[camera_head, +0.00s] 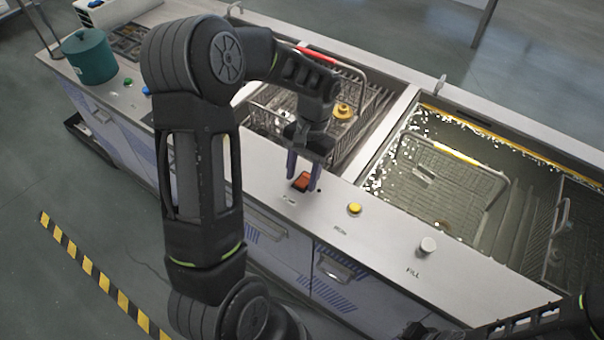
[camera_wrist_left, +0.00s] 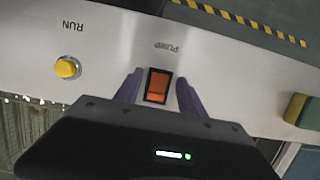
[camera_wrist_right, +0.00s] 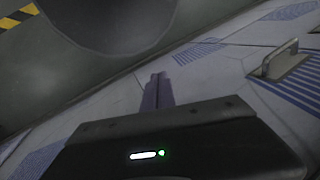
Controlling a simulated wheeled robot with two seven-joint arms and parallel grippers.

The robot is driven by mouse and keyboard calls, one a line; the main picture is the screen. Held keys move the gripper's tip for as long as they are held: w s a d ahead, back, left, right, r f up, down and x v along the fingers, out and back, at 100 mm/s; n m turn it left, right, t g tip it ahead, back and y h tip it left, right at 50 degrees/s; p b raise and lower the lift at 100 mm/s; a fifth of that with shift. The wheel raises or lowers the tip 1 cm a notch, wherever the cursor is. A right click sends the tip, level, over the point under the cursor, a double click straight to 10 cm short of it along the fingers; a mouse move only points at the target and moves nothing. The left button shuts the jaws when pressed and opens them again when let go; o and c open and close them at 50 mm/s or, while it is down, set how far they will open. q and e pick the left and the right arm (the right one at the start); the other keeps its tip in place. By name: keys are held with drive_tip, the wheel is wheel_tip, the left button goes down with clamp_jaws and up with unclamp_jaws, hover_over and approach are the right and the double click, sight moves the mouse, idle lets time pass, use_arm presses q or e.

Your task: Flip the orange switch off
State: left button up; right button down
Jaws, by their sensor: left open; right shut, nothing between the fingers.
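The orange rocker switch (camera_head: 301,181) sits on the front strip of the steel counter, in a dark frame. It also shows in the left wrist view (camera_wrist_left: 158,86), beside the label PUMP. My left gripper (camera_head: 304,176) is open and points down at the switch. In the left wrist view its purple fingers (camera_wrist_left: 157,88) stand on either side of the switch, with nothing held. I cannot tell whether the fingertips touch the panel. My right gripper (camera_wrist_right: 158,78) is shut and empty, in front of the cabinet fronts.
A yellow RUN button (camera_head: 354,208) and a grey FILL knob (camera_head: 428,245) sit right of the switch. Behind are a tank with a wire basket (camera_head: 420,182) and another basket (camera_head: 268,112). A green pot (camera_head: 90,58) stands at the left end.

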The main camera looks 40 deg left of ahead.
sight(306, 177)
use_arm(q)
drive_tip(key=b+v, duration=0.1)
drive_tip(key=v, duration=0.7)
drive_tip(key=shift+f, duration=0.1)
idle(0.4)
